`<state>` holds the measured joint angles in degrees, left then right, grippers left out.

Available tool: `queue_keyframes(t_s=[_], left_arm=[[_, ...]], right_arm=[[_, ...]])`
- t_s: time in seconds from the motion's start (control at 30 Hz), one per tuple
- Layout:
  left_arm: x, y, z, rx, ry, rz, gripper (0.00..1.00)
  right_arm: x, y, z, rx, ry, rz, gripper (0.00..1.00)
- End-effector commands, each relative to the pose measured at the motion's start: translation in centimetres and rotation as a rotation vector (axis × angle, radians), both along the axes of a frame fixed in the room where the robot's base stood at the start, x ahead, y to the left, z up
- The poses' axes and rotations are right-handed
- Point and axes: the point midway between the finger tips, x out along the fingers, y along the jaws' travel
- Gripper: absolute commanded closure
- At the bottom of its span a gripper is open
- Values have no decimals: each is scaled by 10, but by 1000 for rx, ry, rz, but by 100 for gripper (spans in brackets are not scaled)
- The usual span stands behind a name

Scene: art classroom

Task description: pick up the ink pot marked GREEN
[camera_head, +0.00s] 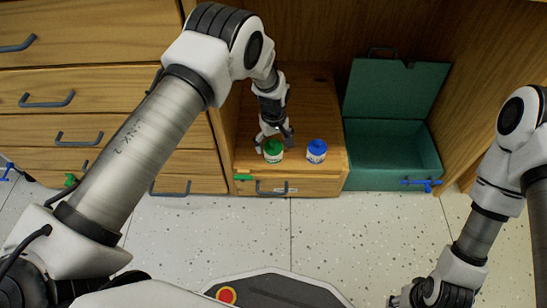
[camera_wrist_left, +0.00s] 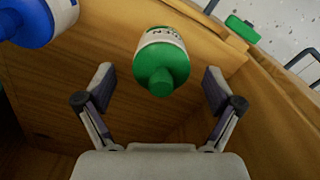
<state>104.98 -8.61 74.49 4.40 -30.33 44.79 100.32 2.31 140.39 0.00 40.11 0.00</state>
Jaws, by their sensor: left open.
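The green-capped ink pot (camera_head: 273,151) stands on the small wooden drawer unit, with a white label. In the left wrist view the green pot (camera_wrist_left: 161,62) sits ahead of and between the fingers, its label partly readable. The blue-capped ink pot (camera_head: 316,151) stands to its right, and it shows at the upper left of the left wrist view (camera_wrist_left: 38,20). My left gripper (camera_head: 274,138) is open at the green pot, its fingers (camera_wrist_left: 160,88) spread either side and apart from it. My right gripper (camera_head: 436,294) is low at the right, its fingers unclear.
The wooden drawer top (camera_head: 300,99) is otherwise clear. A green open box (camera_head: 391,182) with a raised lid stands to the right. Drawers with dark handles (camera_head: 47,100) are at the left. A green clip-like item (camera_head: 243,177) is at the drawer's front edge.

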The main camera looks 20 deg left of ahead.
Motion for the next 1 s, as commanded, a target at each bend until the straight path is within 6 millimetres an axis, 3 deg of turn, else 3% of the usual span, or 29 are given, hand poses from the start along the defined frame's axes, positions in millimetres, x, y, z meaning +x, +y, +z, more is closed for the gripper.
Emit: queue_keyframes(t_s=[0.03,0.13,0.37,0.47,0.6,1.0], left_arm=[[0,1,-20,0,1,0,8],[-1,2,-35,0,1,-1,8],[0,2,-36,1,1,-1,8],[0,2,-36,0,1,-1,36],[-1,2,-36,0,1,-1,86],[0,2,-30,0,1,-2,86]], right_arm=[[0,0,-17,0,0,0,60],[0,0,-25,0,1,-1,60],[1,0,-23,0,-1,-2,60],[0,0,-23,0,-1,-2,60],[0,0,-23,0,-1,-2,60],[0,0,-19,0,0,-1,60]])
